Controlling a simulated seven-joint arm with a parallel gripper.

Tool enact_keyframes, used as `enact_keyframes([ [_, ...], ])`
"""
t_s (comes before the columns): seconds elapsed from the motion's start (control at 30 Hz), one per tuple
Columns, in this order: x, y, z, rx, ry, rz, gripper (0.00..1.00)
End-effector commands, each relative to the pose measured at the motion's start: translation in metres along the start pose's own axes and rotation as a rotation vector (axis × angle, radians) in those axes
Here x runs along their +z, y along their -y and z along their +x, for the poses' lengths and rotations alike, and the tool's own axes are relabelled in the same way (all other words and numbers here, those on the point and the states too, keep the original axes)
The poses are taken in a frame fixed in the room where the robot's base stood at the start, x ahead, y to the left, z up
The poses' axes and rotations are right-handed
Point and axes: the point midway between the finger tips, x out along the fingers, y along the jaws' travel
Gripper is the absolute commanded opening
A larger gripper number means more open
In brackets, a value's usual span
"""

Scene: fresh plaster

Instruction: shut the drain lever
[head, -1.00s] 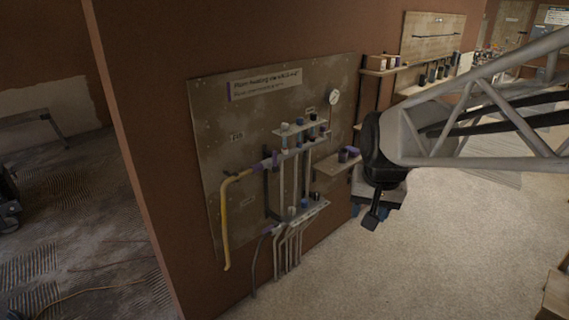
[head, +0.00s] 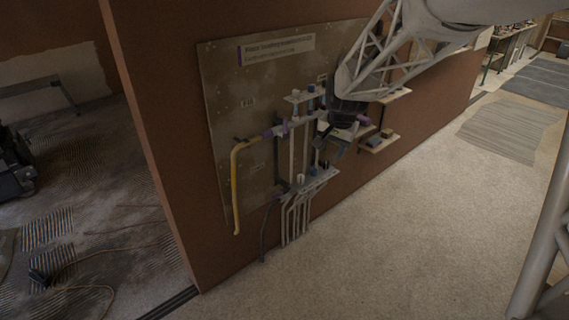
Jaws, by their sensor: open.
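A board (head: 226,95) on the brown wall carries the pipework, with an upper row of valves (head: 305,95) and a lower manifold (head: 322,181) with small blue and dark fittings. A yellow pipe (head: 236,190) runs down its left side, joined at the top to a purple fitting (head: 279,130). I cannot tell which small part is the drain lever; the labels are too small to read. My gripper (head: 320,158) is dark and open, in front of the right part of the pipework, between the upper row and the lower manifold. My arm hides the board's upper right. Contact cannot be told.
A small wall shelf (head: 380,143) with items stands just right of my gripper. The pale floor (head: 410,230) in front of the wall is clear. A striped mat (head: 510,128) lies at the right. Left of the wall's edge is a rough floor with an orange cable (head: 100,287).

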Motion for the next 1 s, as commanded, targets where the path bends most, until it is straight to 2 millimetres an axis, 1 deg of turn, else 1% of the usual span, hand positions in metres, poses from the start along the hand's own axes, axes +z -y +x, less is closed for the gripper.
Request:
enact_keyframes([
  [0.03, -0.007, 0.008, 0.01, -0.001, 0.004, 0.009, 0.45],
  [0.2, -0.029, 0.031, 0.042, -0.005, 0.011, 0.049, 0.45],
  [0.27, -0.037, 0.039, 0.053, -0.007, 0.013, 0.061, 0.45],
  [0.5, -0.063, 0.072, 0.102, -0.011, 0.023, 0.115, 0.45],
  [0.77, -0.086, 0.106, 0.161, -0.014, 0.035, 0.173, 0.45],
  [0.97, -0.101, 0.13, 0.209, -0.017, 0.042, 0.221, 0.45],
  [1.0, -0.103, 0.135, 0.22, -0.016, 0.045, 0.229, 0.45],
])
